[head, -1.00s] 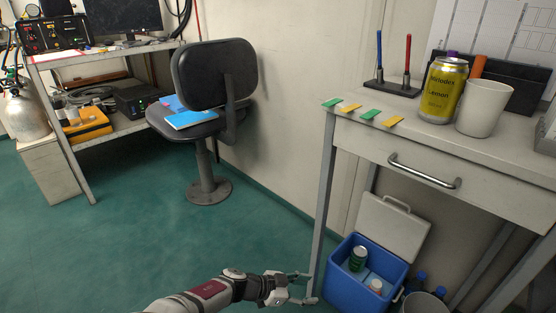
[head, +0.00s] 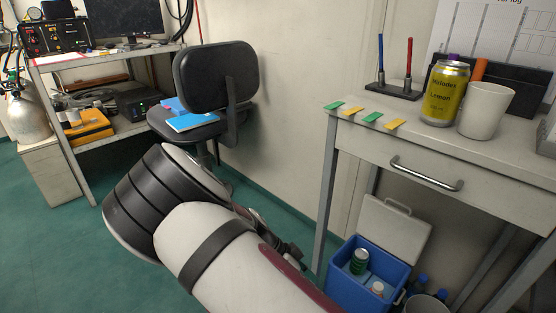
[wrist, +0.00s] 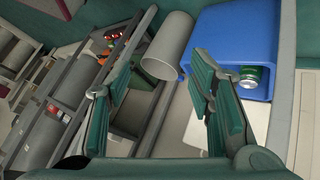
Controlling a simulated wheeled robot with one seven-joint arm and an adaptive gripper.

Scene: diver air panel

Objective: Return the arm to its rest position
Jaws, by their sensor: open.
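My gripper (wrist: 160,78) is open and empty in the wrist view, its two green-padded fingers spread apart. The wrist view looks past them at a blue cooler (wrist: 222,38) with a green can (wrist: 250,77) in it, and a grey bin (wrist: 165,45). In the head view my arm (head: 235,255) is large in the lower middle, bent, in front of the floor and the chair's base. My gripper is mostly hidden behind the arm there; only dark parts show left of the desk leg.
The desk (head: 345,140) at right holds a yellow can (head: 445,95), a white cup (head: 486,110) and a pen stand (head: 392,90). The open cooler (head: 345,285) stands beneath it. A chair (head: 215,80) and a metal shelf (head: 100,60) stand behind. Green floor is clear at left.

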